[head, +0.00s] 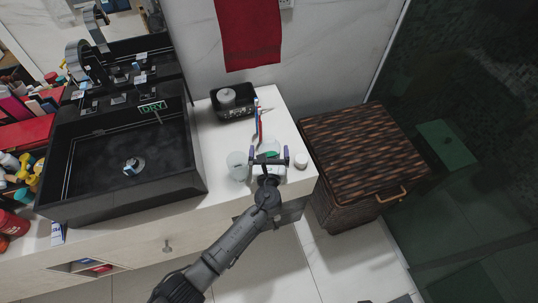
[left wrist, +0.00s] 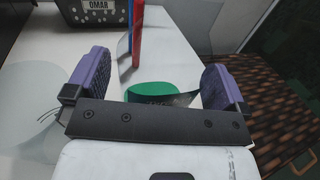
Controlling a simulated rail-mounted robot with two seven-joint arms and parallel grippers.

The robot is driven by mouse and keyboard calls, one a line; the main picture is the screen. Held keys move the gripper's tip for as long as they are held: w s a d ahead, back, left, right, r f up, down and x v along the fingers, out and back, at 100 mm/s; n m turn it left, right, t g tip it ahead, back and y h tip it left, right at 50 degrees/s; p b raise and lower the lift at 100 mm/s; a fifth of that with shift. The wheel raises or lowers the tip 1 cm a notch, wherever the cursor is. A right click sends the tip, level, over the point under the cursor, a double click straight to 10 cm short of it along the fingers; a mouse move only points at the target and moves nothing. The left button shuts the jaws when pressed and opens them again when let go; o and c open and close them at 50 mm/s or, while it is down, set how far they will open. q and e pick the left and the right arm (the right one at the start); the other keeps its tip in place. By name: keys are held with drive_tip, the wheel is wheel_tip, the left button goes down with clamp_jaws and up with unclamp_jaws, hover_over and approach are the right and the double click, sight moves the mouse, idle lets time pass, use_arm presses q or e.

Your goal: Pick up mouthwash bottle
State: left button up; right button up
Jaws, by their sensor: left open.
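My left gripper (head: 269,153) is over the right end of the white counter, its purple-padded fingers spread apart. It also shows in the left wrist view (left wrist: 157,72), wide open. A green item (left wrist: 151,89) shows between and beyond the fingers, partly hidden by the gripper's dark crossbar; it also appears in the head view (head: 270,154). It may be part of the mouthwash bottle, but too little shows to tell. I see no finger closed on it. My right gripper is not in view.
A clear cup (head: 237,165) stands left of the gripper and a small white jar (head: 301,161) right of it. Behind are a red-and-blue upright item (head: 258,122) and a black basket (head: 235,108). A black sink (head: 120,160) is left; a wicker hamper (head: 365,145) is right.

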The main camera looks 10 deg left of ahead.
sight(271, 147)
use_arm(q)
drive_tip(key=shift+c, duration=0.2)
drive_tip(key=c, duration=1.1)
drive_tip(key=shift+o, duration=0.2)
drive_tip(key=shift+r, duration=0.15)
drive_tip(key=r+p, duration=0.1)
drive_tip(key=r, duration=0.2)
drive_tip(key=r+p, duration=0.1)
drive_tip(key=shift+s+d+r+p, duration=0.15)
drive_tip(key=shift+d+r+p, duration=0.2)
drive_tip(key=shift+d+r, duration=0.05)
drive_tip(key=s+d+r+p, duration=0.2)
drive_tip(key=s+d+r, duration=0.2)
drive_tip(key=d, duration=0.5)
wheel_tip(271, 147, up, 2)
drive_tip(key=shift+s+d+r, duration=0.1)
drive_tip(key=shift+s+d, duration=0.3)
